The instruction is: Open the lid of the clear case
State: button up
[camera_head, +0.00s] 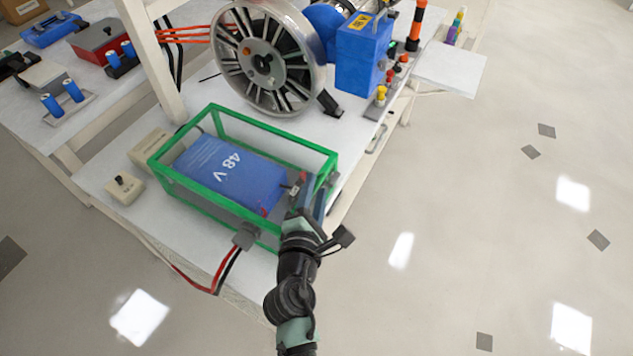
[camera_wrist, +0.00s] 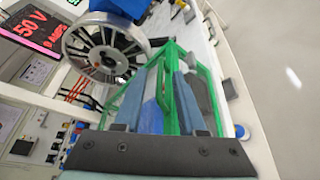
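The clear case (camera_head: 211,206) has green edges and see-through walls. It sits on the white bench, and its lid looks closed. A blue 48 V battery (camera_head: 225,172) lies inside. My gripper (camera_head: 309,203) is at the case's near right corner, with my arm reaching up from below. In the wrist view my gripper (camera_wrist: 168,72) shows two bluish fingers apart, with a green handle (camera_wrist: 163,87) and a green edge of the case showing between them. I cannot tell whether the fingers touch the handle.
A large spoked wheel (camera_head: 262,60) stands behind the case, with a blue box (camera_head: 362,58) to its right. A small beige switch box (camera_head: 124,188) is left of the case. Red and black cables (camera_head: 222,270) hang from a grey plug at the front. Open floor (camera_head: 480,220) is on the right.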

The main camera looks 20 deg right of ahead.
jog(key=shift+x, duration=1.05)
grip_shut()
dwell(0.7)
